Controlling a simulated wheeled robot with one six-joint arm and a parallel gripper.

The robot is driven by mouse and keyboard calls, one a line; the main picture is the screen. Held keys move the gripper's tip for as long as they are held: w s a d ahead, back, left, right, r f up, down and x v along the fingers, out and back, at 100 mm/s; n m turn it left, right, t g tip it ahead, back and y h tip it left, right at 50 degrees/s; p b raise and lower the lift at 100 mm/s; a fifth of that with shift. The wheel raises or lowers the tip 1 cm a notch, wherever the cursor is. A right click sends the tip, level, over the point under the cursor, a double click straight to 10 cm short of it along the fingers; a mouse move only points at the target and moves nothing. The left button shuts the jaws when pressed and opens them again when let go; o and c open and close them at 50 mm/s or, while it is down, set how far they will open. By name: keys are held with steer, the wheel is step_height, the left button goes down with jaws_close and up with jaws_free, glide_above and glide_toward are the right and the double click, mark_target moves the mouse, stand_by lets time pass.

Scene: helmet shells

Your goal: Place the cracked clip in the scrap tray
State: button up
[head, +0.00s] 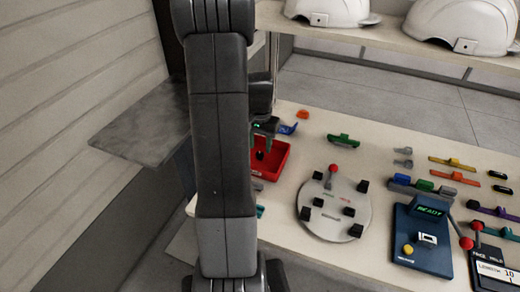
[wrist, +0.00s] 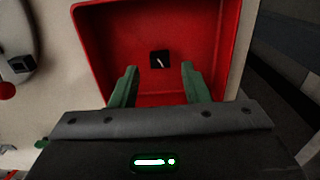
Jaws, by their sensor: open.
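The red scrap tray (head: 276,170) stands at the near left of the table, partly hidden behind my arm. In the wrist view the tray (wrist: 215,35) fills the upper middle. A small black clip (wrist: 160,58) with a pale line on it, which looks like a crack, lies on the tray floor. It also shows as a dark spot in the head view (head: 260,155). My gripper (wrist: 159,69) has green fingers spread apart over the tray, with nothing between them. The clip lies just beyond the fingertips in the picture, apart from both fingers.
A round grey fixture (head: 335,212) with black blocks and a red-knobbed lever stands right of the tray. A blue device (head: 420,240) reads "READY". Orange (head: 302,115) and green (head: 343,140) parts lie behind, and several coloured clips to the right. White helmets (head: 330,10) sit on a back shelf.

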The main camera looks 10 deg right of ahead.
mark_target(260, 153)
step_height(260, 153, up, 9)
steer(key=shift+o, duration=0.5)
